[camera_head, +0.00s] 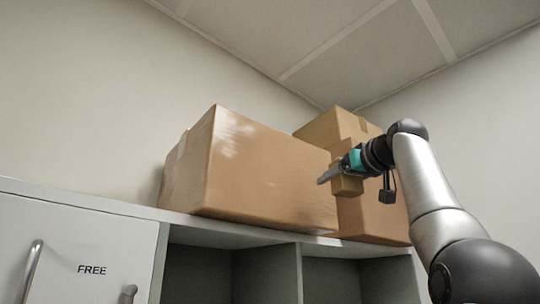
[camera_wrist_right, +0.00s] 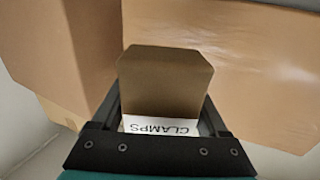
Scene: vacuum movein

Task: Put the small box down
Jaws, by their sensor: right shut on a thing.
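The small box (camera_head: 347,185) is cardboard brown and is held in my right gripper (camera_head: 338,172), high up in front of the boxes on top of the cabinet. In the right wrist view the small box (camera_wrist_right: 163,82) sits between the two fingers of my right gripper (camera_wrist_right: 165,112), with a white label reading "CLAMPS". I cannot tell whether the small box touches the boxes behind it. My left gripper is in neither view.
A large cardboard box (camera_head: 262,175) stands on the white cabinet top (camera_head: 95,200), left of the small box. Stacked boxes (camera_head: 375,218) stand behind and right. Below are open compartments (camera_head: 270,270) and a door marked "FREE" (camera_head: 90,245) with a handle.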

